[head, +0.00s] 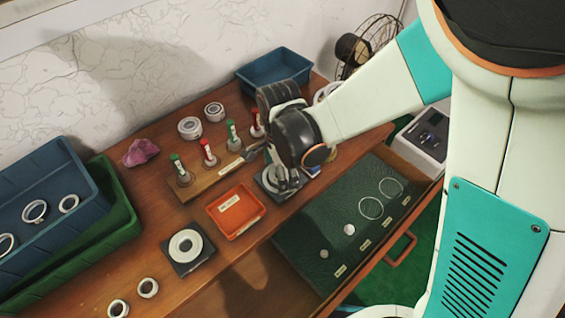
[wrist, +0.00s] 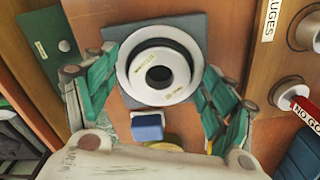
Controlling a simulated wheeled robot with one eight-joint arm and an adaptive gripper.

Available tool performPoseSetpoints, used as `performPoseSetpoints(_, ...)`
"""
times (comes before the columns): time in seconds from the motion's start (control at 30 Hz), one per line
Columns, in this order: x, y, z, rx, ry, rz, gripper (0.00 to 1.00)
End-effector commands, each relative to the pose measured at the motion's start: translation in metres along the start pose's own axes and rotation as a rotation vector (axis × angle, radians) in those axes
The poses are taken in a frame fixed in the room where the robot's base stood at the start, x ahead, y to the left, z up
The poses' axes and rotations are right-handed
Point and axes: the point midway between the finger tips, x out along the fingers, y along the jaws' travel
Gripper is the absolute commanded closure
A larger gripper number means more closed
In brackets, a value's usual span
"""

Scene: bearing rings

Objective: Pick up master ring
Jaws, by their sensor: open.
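A white ring (wrist: 180,88) with a dark groove and a raised centre with a dark hole sits on a dark square pad (wrist: 196,28) in the wrist view. It bears small lettering too small to read; I take it as the master ring. My gripper (wrist: 157,95) is open, with one green-padded finger on each side of the ring, and nothing is held. In the head view my gripper (head: 284,182) is low over a pad on the wooden bench and hides most of the ring there.
Another ring (head: 186,246) lies on a dark pad at front left. An orange tray (head: 236,226) and a wooden rack of handled gauges (head: 206,180) stand close to my gripper. A dark green mat (head: 320,245) lies to the right. Stacked bins (head: 112,238) are at left.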

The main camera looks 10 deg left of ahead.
Motion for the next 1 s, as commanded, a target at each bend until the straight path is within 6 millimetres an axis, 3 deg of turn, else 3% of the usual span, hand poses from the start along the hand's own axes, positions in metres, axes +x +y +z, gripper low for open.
performPoseSetpoints(0.13,-0.001,0.000,0.000,0.001,0.000,0.000,0.23)
performPoseSetpoints(0.17,-0.001,0.000,0.000,0.001,0.000,0.000,0.28)
performPoseSetpoints(0.4,-0.001,0.000,0.000,0.001,0.000,0.000,0.82)
performPoseSetpoints(0.47,-0.002,0.000,0.000,0.001,0.000,0.000,0.90)
performPoseSetpoints(0.77,-0.004,0.000,0.000,0.001,0.000,0.000,0.91)
performPoseSetpoints(1.0,-0.024,0.000,0.000,0.001,0.000,0.000,0.91)
